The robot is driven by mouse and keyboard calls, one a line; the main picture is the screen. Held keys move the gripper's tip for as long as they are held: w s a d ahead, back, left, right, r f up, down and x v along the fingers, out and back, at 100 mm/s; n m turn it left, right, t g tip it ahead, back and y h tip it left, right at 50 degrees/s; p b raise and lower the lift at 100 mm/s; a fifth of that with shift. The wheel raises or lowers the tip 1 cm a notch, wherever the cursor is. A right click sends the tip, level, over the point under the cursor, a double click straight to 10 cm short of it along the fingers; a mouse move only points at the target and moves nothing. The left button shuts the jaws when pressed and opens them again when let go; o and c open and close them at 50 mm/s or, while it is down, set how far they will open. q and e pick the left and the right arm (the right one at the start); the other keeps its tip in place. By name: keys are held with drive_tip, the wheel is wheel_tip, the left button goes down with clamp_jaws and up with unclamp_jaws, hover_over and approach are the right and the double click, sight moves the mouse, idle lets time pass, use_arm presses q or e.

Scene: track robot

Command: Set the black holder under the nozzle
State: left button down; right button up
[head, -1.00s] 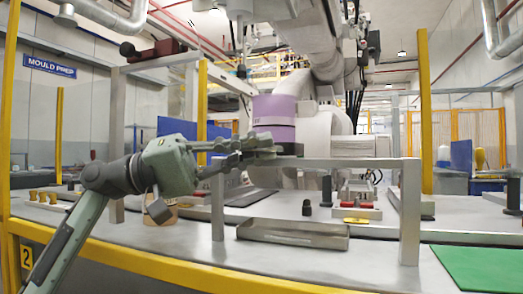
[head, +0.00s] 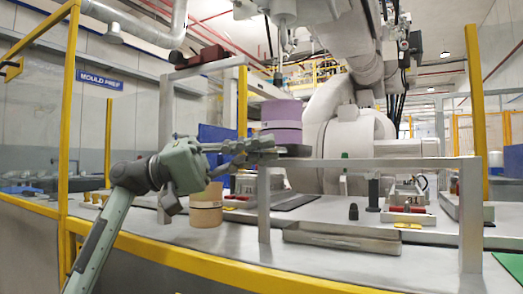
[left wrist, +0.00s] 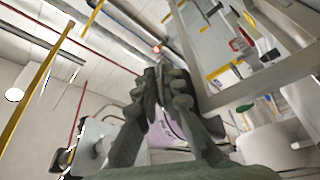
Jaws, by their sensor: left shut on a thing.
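My left gripper (head: 262,147) is raised above the bench, level with the top of a grey rail frame. It is shut on a dark flat piece (head: 295,151), which looks like the black holder; the fingers hide part of it. A purple drum (head: 282,117) stands in the picture just above the fingers; I cannot tell whether it touches the dark piece. In the left wrist view the dark fingers (left wrist: 160,75) are close together, and the purple drum (left wrist: 163,130) shows partly behind them. I cannot single out the nozzle with certainty. My right gripper is not in view.
The grey rail frame (head: 400,163) spans the bench under and right of the gripper. A metal tray (head: 345,238), a black cylinder (head: 354,212) and a beige pot (head: 206,208) stand on the bench. A large white machine (head: 350,135) is behind. A yellow rail (head: 215,270) edges the front.

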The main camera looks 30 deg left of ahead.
use_arm(q)
drive_tip(key=c, duration=1.6)
unclamp_jaws()
drive_tip(key=shift+a, duration=0.15)
drive_tip(key=shift+c, duration=0.2)
drive_tip(key=v, duration=1.2)
